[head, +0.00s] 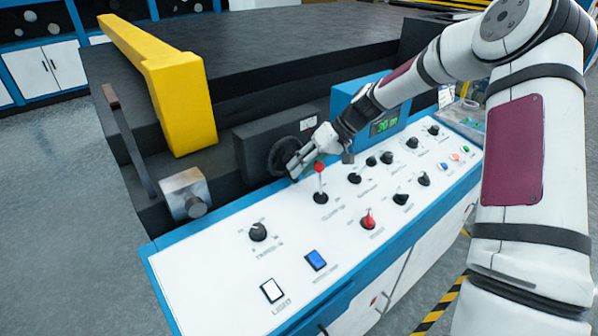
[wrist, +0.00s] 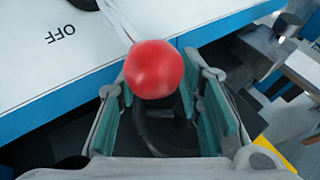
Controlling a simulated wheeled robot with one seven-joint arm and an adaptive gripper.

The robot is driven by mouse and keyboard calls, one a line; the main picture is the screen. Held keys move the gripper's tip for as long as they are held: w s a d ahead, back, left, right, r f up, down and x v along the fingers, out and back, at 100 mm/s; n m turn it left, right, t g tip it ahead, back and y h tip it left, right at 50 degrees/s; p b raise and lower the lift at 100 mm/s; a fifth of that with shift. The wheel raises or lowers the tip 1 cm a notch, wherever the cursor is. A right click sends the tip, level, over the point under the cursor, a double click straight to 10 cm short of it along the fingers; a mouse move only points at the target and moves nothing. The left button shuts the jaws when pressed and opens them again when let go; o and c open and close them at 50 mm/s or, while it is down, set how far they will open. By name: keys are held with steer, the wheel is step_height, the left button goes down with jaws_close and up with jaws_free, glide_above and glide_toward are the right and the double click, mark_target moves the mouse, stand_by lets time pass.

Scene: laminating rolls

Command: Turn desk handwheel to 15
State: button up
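The black handwheel (head: 281,158) is on the front of a dark grey box behind the white control desk. My gripper (head: 297,166) is at the right side of the wheel and hides part of it. In the wrist view, my gripper's two teal-padded fingers (wrist: 163,118) are apart. A dark curved part of the handwheel (wrist: 152,138) shows between and beyond them. I cannot tell whether the fingers touch the rim. A green display (head: 384,126) reads about 30; its last characters are unclear.
A lever with a red ball (head: 319,168) stands close beside my gripper; the ball (wrist: 154,69) covers part of the wrist view. Several black knobs, a red knob (head: 368,220) and a blue button (head: 316,260) are on the desk. A yellow guard (head: 160,85) stands left.

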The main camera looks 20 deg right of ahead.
steer(key=v, duration=1)
steer(key=shift+a, duration=0.15)
